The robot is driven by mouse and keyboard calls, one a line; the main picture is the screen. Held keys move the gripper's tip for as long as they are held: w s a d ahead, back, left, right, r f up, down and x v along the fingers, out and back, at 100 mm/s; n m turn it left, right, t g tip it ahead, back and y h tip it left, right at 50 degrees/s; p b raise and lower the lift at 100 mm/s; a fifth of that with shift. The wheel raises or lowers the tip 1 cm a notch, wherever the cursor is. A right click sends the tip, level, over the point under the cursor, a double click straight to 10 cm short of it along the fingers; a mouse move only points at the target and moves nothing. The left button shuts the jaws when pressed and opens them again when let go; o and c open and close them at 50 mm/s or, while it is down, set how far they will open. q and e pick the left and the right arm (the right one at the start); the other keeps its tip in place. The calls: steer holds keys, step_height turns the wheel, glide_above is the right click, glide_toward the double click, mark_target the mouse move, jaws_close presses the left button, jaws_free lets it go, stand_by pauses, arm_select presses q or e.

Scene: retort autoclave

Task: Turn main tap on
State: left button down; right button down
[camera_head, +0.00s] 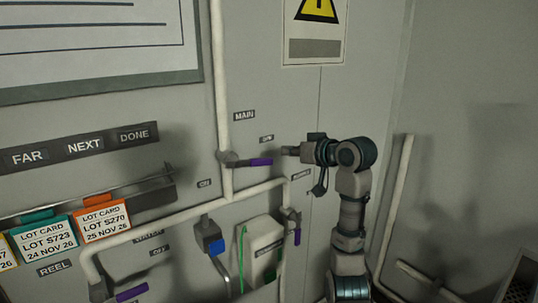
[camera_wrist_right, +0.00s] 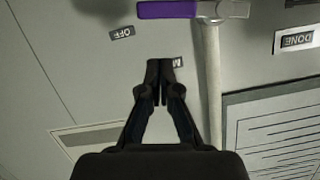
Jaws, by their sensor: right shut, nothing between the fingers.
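The main tap has a purple lever (camera_head: 255,162) on the white vertical pipe (camera_head: 224,105), below the MAIN label (camera_head: 244,115). The lever lies about horizontal, pointing right from the pipe. A small label (camera_head: 266,138) sits above it; the right wrist view shows it reads OFF (camera_wrist_right: 122,33). An ON label (camera_head: 204,183) is lower left of the tap. My right gripper (camera_head: 288,150) is shut and empty, just right of the lever's free end in the head view. In the right wrist view the lever (camera_wrist_right: 178,10) is at the top edge, apart from the fingertips (camera_wrist_right: 158,68). My left gripper is out of view.
Other purple levers hang at right (camera_head: 297,236) and lower left (camera_head: 131,293). A blue valve (camera_head: 209,236) and a pale box (camera_head: 262,240) are below. Lot cards (camera_head: 103,219) hang at left. Pipes (camera_head: 398,190) run on the right wall.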

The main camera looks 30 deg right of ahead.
mark_target(250, 163)
steer(key=f+p+x, duration=0.1)
steer(key=p+x, duration=0.3)
steer(key=x, duration=0.5)
steer(key=shift+a, duration=0.4)
steer(key=shift+s, duration=0.1)
steer(key=shift+s+a+f, duration=0.1)
